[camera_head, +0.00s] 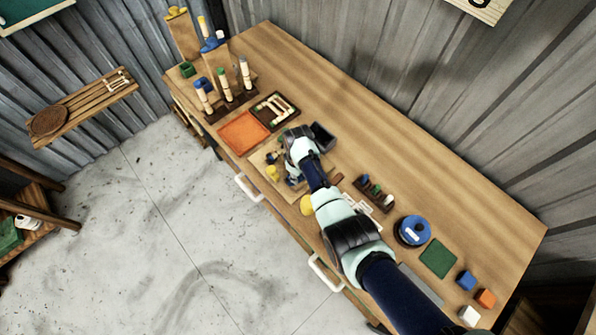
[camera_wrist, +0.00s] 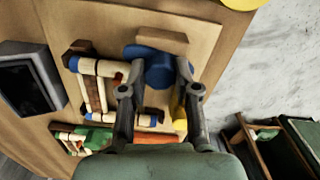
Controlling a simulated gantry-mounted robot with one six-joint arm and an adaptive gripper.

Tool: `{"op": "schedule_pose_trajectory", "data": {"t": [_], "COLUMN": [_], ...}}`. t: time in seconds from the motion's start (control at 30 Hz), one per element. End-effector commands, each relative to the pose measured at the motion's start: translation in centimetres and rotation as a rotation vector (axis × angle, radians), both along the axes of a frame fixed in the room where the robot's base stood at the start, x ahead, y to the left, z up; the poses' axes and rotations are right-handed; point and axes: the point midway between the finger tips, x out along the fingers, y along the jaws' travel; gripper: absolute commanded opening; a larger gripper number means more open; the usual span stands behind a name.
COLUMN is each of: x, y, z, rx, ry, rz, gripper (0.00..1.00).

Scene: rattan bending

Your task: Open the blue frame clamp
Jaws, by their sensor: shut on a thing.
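My gripper (camera_wrist: 159,92) is shut on the blue frame clamp (camera_wrist: 153,66), a rounded blue block with a wooden bar (camera_wrist: 162,41) across it, in the wrist view. The fingers are on either side of the blue block; whether the clamp itself is open or closed cannot be told. Beside it to the left is a pale rattan frame (camera_wrist: 100,68) with blue and red joint pieces. A yellow cylinder (camera_wrist: 178,110) shows partly behind the right finger. In the head view my gripper is over the wooden board (camera_head: 262,163), and my arm hides most of the clamp.
A dark box (camera_wrist: 30,83) stands left of the board in the wrist view. In the head view, an orange mat (camera_head: 243,133) and a dark tray of short sticks (camera_head: 275,110) lie beyond the board. A blue spool (camera_head: 414,230) and green mat (camera_head: 438,258) lie right. The table's back strip is clear.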

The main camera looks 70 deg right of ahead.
Motion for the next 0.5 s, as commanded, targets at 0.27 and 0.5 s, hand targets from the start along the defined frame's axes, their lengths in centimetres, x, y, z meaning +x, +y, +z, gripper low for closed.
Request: {"op": "schedule_pose_trajectory", "data": {"t": [0.27,0.5], "x": [0.05,0.05], "y": [-0.04,-0.04], "z": [0.14,0.12], "rx": [0.0,0.0], "ry": [-0.001,-0.001], "rz": [0.14,0.19], "gripper": [0.0,0.0]}}
